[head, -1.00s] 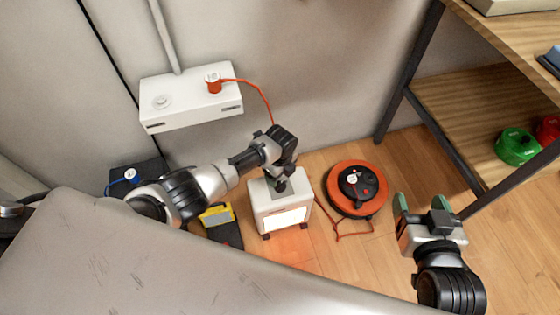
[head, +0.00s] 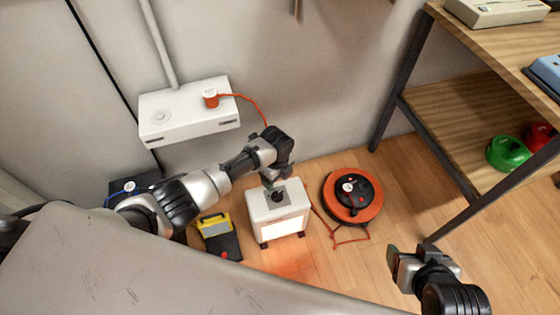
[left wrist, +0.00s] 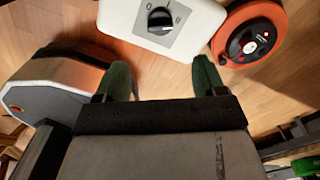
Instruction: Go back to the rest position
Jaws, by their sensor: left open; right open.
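My left arm comes in from the left in the head view, with its gripper (head: 270,180) just above the white heater box (head: 278,212). In the left wrist view, the left gripper (left wrist: 163,80) has two green fingers set apart with nothing between them. The heater's black knob (left wrist: 160,20) shows beyond the fingers. The heater's front glows orange onto the floor. My right gripper (head: 422,252) is at the lower right of the head view, open and empty over the floor.
A white wall box (head: 188,118) holds an orange plug (head: 211,99) with an orange cable. An orange cable reel (head: 352,196) lies right of the heater. A yellow-and-black device (head: 217,228) stands left of it. A wooden shelf (head: 455,110) rises at the right.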

